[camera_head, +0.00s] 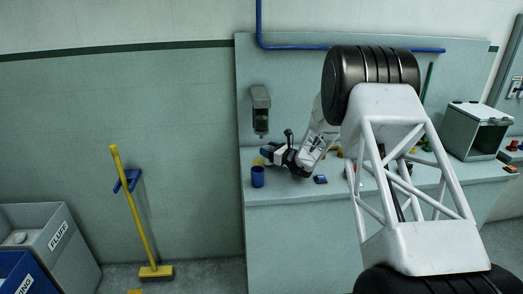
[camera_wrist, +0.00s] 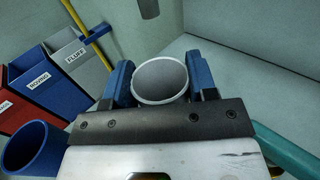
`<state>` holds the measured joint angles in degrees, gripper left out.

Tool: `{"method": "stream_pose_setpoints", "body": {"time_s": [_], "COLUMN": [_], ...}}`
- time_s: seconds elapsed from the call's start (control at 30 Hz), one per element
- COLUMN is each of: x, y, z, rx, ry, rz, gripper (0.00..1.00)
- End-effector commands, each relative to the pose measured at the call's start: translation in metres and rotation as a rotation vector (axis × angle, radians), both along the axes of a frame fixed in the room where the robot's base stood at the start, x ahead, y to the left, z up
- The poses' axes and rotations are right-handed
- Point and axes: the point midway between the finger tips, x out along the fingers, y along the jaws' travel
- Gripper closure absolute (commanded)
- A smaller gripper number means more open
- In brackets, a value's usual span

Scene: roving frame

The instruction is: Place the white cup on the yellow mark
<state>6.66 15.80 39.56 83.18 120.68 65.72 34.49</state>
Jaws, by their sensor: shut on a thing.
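The white cup (camera_wrist: 160,80) shows in the wrist view with its round open rim toward the camera. My gripper (camera_wrist: 159,85) has its two blue fingers on either side of the cup and is shut on it. In the head view my gripper (camera_head: 268,154) is low over the left end of the bench, and the cup cannot be made out clearly there. A small yellow patch (camera_head: 258,161) shows beside the gripper, behind a blue cup; I cannot tell whether it is the yellow mark. No yellow mark shows in the wrist view.
The blue cup (camera_head: 257,177) stands at the bench's (camera_head: 300,193) front left edge, close to my gripper; it also shows in the wrist view (camera_wrist: 33,148). A dark blue item (camera_head: 320,179) lies to the right. A dispenser (camera_head: 261,108) hangs on the back panel. A grey cabinet (camera_head: 474,130) stands far right.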

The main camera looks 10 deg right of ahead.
Motion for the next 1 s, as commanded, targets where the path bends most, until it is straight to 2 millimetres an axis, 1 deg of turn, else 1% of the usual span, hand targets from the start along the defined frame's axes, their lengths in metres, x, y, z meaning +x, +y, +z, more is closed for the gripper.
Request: {"method": "stream_pose_setpoints", "body": {"time_s": [0.17,0.4,0.43,0.53,1.0], "x": [0.009,0.029,0.028,0.028,0.028], "y": [0.009,0.03,0.028,0.028,0.028], "z": [-0.001,-0.002,-0.006,-0.011,-0.015], "rx": [0.0,0.0,0.001,0.0,0.0], "ry": [0.0,0.0,0.002,0.001,0.0], "rz": [0.001,0.001,0.0,0.0,0.0], "gripper": [0.71,0.71,0.71,0.71,0.71]}}
